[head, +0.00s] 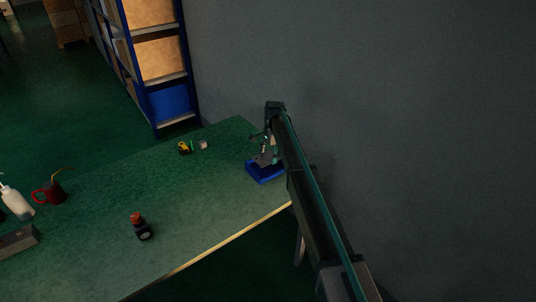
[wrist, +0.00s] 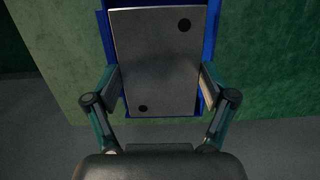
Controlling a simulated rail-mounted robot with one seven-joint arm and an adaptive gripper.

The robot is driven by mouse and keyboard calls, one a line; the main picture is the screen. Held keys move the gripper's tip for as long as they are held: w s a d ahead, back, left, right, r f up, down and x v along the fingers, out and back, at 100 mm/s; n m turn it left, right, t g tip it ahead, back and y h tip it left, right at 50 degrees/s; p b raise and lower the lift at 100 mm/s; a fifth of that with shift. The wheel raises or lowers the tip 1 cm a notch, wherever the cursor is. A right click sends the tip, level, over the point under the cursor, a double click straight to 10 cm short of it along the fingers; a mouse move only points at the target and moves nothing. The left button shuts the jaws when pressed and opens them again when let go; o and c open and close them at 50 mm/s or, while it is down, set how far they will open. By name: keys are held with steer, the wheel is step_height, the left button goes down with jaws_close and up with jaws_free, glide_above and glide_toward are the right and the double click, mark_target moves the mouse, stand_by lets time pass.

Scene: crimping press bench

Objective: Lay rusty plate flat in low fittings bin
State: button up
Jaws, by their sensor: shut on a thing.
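The plate (wrist: 155,62) is a grey rectangle with two dark holes in the wrist view; no rust colour shows clearly in this light. My gripper (wrist: 160,90) is shut on it, one finger at each long side. The low blue bin (wrist: 210,35) shows behind and around the plate's edges. In the head view the blue bin (head: 265,174) sits near the right end of the green bench. My gripper (head: 268,150) is just above the bin, and the plate there is small and dark. I cannot tell whether the plate touches the bin.
The green bench (head: 190,215) is mostly clear left of the bin. A yellow-and-black item (head: 185,147) and a small pale block (head: 203,145) lie behind.

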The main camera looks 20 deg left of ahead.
mark_target(268, 157)
steer(key=o, duration=1.6)
steer(key=shift+f, duration=0.1)
step_height(268, 157, up, 10)
steer(key=p, duration=0.4)
stand_by(0.6)
stand_by(0.3)
